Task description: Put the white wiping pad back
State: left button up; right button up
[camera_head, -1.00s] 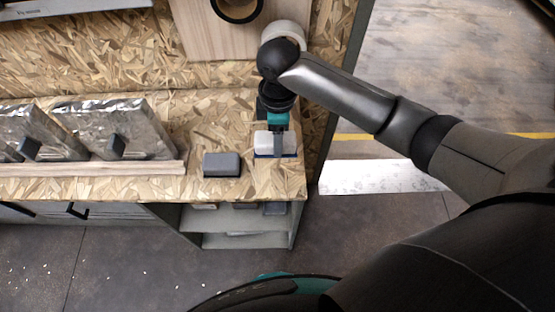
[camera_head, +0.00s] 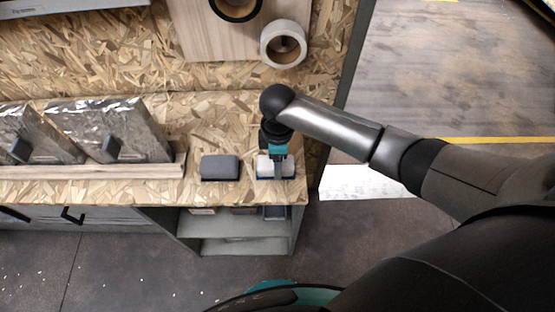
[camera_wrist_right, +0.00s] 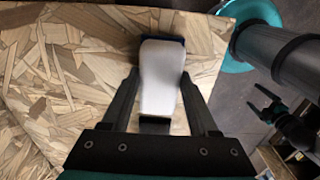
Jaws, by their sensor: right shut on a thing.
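The white wiping pad (camera_head: 262,167), a white block with a dark blue edge, is at the right end of the chipboard bench, near the front edge. My right gripper (camera_head: 278,172) is over it from above and partly hides it. In the right wrist view the pad (camera_wrist_right: 160,75) lies between the two fingers of the right gripper (camera_wrist_right: 160,82), which is shut on it. I cannot tell whether the pad touches the bench. My left gripper (camera_wrist_right: 271,106) appears at the right of the right wrist view, empty with its fingers apart.
A grey block (camera_head: 220,168) lies on the bench just left of the pad. Silvery bags (camera_head: 110,125) stand further left behind a wooden strip (camera_head: 130,171). A white roll (camera_head: 283,43) hangs on the back board. Open shelves (camera_head: 235,228) are below the bench's right end.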

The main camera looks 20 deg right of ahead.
jog(key=o, duration=1.2)
notch_tip(320, 180, up, 12)
jog(key=p, duration=0.2)
jog(key=shift+p, duration=0.4)
